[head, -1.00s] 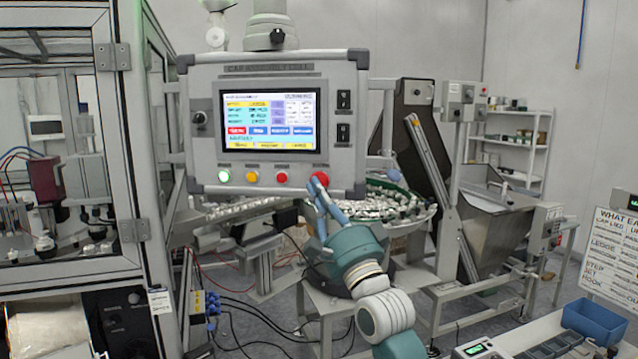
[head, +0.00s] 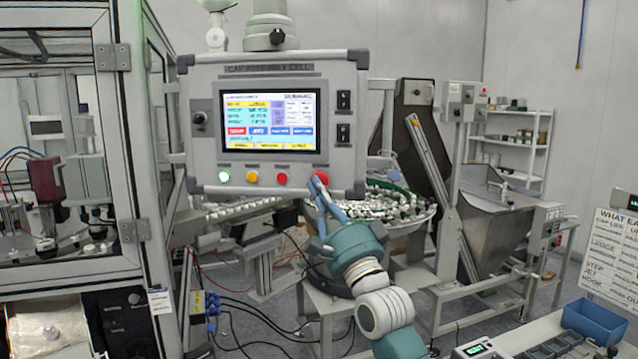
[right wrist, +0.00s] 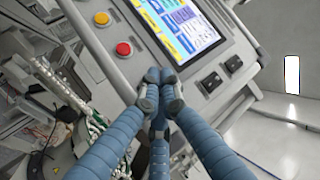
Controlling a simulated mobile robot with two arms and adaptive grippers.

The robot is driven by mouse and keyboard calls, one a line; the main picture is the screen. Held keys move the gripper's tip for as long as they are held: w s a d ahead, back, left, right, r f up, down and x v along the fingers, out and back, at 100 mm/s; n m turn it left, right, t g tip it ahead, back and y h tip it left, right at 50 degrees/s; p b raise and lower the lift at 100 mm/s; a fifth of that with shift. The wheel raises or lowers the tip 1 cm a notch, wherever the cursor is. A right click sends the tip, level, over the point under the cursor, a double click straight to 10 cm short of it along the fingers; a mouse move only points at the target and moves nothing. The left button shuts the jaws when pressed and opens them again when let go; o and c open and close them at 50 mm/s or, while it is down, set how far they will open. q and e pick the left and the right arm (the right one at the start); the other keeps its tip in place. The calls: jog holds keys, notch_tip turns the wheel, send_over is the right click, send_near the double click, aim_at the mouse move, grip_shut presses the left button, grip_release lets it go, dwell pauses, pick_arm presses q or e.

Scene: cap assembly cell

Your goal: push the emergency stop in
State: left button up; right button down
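The emergency stop (head: 320,179) is a red mushroom button at the lower right of the grey control panel (head: 210,75). My right gripper (head: 316,187) is at it from below, with its fingertips overlapping the button's lower left edge. In the right wrist view the fingertips (right wrist: 159,84) are drawn together with nothing seen between them, and they hide the emergency stop. I cannot tell whether they touch it or how deep it sits. My left gripper is not in view.
The lit screen (head: 268,120) is above. A bowl feeder (head: 395,205) stands behind my arm. A glazed machine frame (head: 125,170) is at left.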

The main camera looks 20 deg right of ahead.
jog(key=shift+w+d, duration=0.2)
jog(key=shift+w, duration=0.2)
dwell(0.9)
jog(key=shift+s+a, duration=0.4)
jog(key=shift+s, duration=0.35)
jog(key=shift+f+p, duration=0.1)
jog(key=shift+p, duration=0.2)
jog(key=s, duration=0.1)
jog(key=s+a+p, duration=0.1)
jog(key=s, duration=0.1)
jog(key=s+a+p, duration=0.1)
jog(key=shift+s, duration=0.25)
